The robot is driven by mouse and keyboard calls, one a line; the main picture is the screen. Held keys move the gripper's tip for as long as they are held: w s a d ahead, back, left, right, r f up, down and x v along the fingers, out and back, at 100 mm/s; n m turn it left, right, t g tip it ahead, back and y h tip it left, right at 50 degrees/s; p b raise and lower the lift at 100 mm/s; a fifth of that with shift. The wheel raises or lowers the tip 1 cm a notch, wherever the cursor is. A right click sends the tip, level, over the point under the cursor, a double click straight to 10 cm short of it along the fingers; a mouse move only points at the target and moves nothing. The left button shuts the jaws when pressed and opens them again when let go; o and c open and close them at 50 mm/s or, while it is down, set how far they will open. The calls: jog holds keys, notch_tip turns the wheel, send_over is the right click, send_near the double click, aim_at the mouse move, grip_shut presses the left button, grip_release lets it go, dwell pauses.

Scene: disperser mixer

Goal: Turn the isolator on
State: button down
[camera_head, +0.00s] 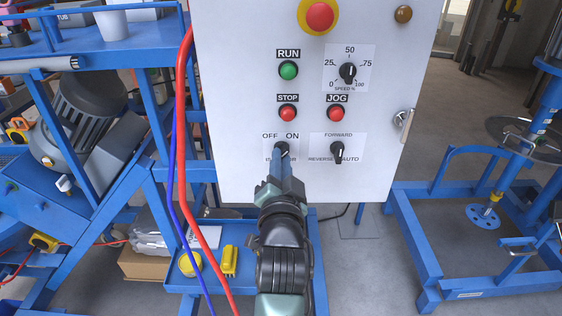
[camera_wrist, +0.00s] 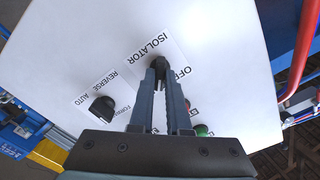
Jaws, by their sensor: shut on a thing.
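The isolator (camera_head: 282,148) is a black rotary knob on a white label marked OFF and ON, low on the left of the white control panel (camera_head: 235,110). My gripper (camera_head: 282,160) reaches up to it from below and covers part of the label. In the wrist view the isolator knob (camera_wrist: 158,62) sits between the tips of my gripper (camera_wrist: 160,75), with the fingers shut on it. The knob's pointer is mostly hidden by the fingers, so I cannot tell its exact setting.
The FORWARD/REVERSE/AUTO knob (camera_head: 337,151) is close on the right. The red STOP (camera_head: 288,113) and JOG (camera_head: 336,114) buttons and green RUN button (camera_head: 289,71) are above. A speed dial (camera_head: 348,72) and red emergency button (camera_head: 319,16) are higher. Red and blue cables hang left.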

dwell(0.3)
jog(key=c, duration=0.9)
grip_release()
jog(key=shift+s, duration=0.1)
jog(key=s+b, duration=0.2)
jog(key=s, duration=1)
jog(key=shift+s+b, duration=0.35)
jog(key=shift+s, duration=0.05)
